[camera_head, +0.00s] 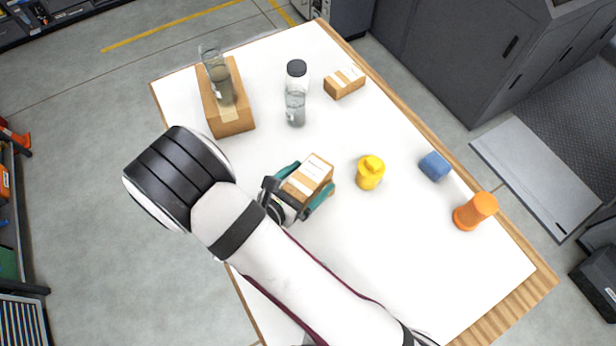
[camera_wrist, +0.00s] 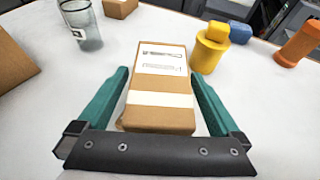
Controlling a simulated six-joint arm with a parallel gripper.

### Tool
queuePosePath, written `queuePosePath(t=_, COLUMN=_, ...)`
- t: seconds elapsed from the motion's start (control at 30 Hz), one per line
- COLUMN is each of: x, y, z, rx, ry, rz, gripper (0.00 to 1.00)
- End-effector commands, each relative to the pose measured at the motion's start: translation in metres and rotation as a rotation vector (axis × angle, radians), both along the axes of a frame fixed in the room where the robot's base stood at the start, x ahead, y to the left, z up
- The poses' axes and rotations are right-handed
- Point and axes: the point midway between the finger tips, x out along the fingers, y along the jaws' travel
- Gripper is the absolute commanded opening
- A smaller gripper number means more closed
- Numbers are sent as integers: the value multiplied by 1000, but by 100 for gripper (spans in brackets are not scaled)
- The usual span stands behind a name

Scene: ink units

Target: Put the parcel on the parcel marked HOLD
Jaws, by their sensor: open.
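A brown parcel (camera_head: 313,169) with a white label and a pale tape band lies on the white table. It fills the middle of the wrist view (camera_wrist: 160,112). My gripper (camera_head: 304,183) is open around it, with one teal finger on each side; in the wrist view (camera_wrist: 160,78) narrow gaps show beside the parcel. A smaller labelled parcel (camera_head: 345,85) lies near the far right table edge. A larger brown box (camera_head: 236,121) lies at the far left with a glass on it. I cannot read HOLD on any of them.
A clear glass (camera_head: 216,75) stands on the larger box. A dark-capped bottle (camera_head: 297,70) and a glass (camera_head: 295,110) stand mid-table. A yellow container (camera_head: 370,174), a blue block (camera_head: 435,166) and an orange object (camera_head: 475,211) stand to the right. The table's near right is clear.

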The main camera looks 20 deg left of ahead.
Motion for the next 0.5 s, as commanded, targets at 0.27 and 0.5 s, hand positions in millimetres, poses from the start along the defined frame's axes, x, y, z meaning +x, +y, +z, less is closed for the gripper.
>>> queuePosePath(t=0.27, x=-25, y=12, z=14, rx=2, ry=-1, rz=6, gripper=100)
queuePosePath(t=0.5, x=-74, y=32, z=37, rx=3, ry=-1, rz=5, gripper=100)
